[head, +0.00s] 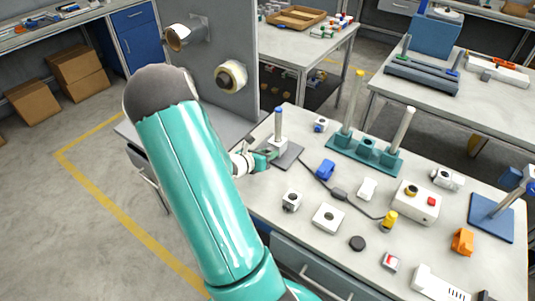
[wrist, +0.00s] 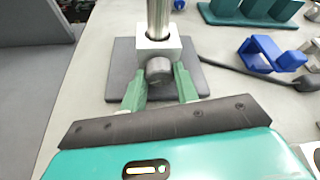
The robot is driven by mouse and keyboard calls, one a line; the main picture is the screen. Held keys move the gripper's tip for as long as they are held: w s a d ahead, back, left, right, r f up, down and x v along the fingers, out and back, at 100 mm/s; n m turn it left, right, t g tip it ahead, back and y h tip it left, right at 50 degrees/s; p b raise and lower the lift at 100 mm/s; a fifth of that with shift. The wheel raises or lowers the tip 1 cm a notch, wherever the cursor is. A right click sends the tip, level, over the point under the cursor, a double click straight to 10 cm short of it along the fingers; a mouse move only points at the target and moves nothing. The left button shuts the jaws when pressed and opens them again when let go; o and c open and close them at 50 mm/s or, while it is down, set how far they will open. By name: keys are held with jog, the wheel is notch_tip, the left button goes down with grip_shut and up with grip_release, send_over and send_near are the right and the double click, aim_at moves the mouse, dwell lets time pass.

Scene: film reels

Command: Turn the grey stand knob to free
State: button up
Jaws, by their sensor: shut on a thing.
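The grey stand knob (wrist: 159,70) sits on the front of a light metal clamp block (wrist: 157,47) around an upright metal post (wrist: 157,16). The post stands on a dark grey square base (wrist: 194,80). My gripper (wrist: 160,78) is at the knob, with one green finger on each side, shut on it. In the head view, my gripper (head: 266,154) reaches the stand from the left, and the post (head: 278,122) has a blue top. The knob is too small and covered there to make out. I cannot tell its turn setting.
A blue clip (head: 325,169), a black cable with an inline box (head: 339,194) and several small parts lie to the right. A grey upright panel (head: 232,45) with reels stands behind my arm.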

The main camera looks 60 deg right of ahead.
jog(key=shift+w+n+g, duration=0.1)
jog(key=shift+n+g, duration=0.4)
jog(key=shift+n, duration=0.3)
jog(key=o, duration=1)
jog(key=shift+c, duration=0.2)
jog(key=v, duration=1.4)
